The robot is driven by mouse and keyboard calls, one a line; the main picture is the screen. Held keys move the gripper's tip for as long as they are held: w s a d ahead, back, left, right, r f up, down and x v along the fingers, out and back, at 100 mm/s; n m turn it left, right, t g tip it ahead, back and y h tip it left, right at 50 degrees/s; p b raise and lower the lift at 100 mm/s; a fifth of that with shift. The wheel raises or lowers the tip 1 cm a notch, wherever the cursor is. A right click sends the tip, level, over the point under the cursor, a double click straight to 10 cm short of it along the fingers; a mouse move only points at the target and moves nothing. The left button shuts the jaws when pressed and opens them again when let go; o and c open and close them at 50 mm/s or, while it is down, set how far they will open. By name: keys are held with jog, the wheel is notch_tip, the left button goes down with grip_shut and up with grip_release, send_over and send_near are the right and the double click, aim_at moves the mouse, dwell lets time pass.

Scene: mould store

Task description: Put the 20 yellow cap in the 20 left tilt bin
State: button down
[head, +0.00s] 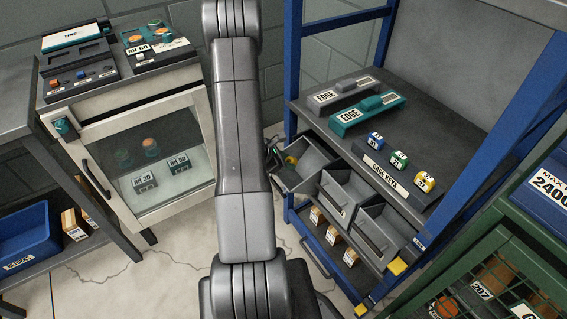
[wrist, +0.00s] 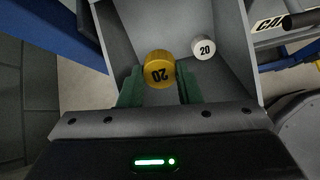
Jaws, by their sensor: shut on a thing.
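The yellow cap (wrist: 159,67) marked 20 is between the green fingertips of my gripper (wrist: 160,85) in the wrist view. My gripper is shut on it, and the cap is over the open inside of a grey bin (wrist: 232,72). A white cap (wrist: 203,48) marked 20 lies inside that bin, to the right of the yellow cap. In the head view the left tilt bin (head: 312,157) is tipped open on the blue rack. A bit of yellow and green shows at its left side; my arm hides most of my gripper there.
The middle tilt bin (head: 346,194) and right tilt bin (head: 384,234) are beside it. A shelf (head: 435,150) above holds teal and grey EDGE blocks and small coloured number blocks. A glass-fronted cabinet (head: 150,160) stands to the left, a green mesh cage (head: 490,270) to the right.

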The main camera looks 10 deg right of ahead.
jog(key=shift+b+x, duration=2.75)
jog(key=shift+x, duration=0.4)
jog(key=shift+d+r, duration=0.1)
jog(key=shift+d, duration=0.05)
jog(key=c, duration=1)
grip_release()
jog(key=shift+o, duration=0.2)
jog(key=p+v, duration=0.3)
jog(key=v, duration=1)
jog(key=shift+s+a+r, duration=0.1)
jog(key=shift+a+r, duration=0.15)
jog(key=shift+a, duration=0.05)
jog(key=shift+f, duration=0.1)
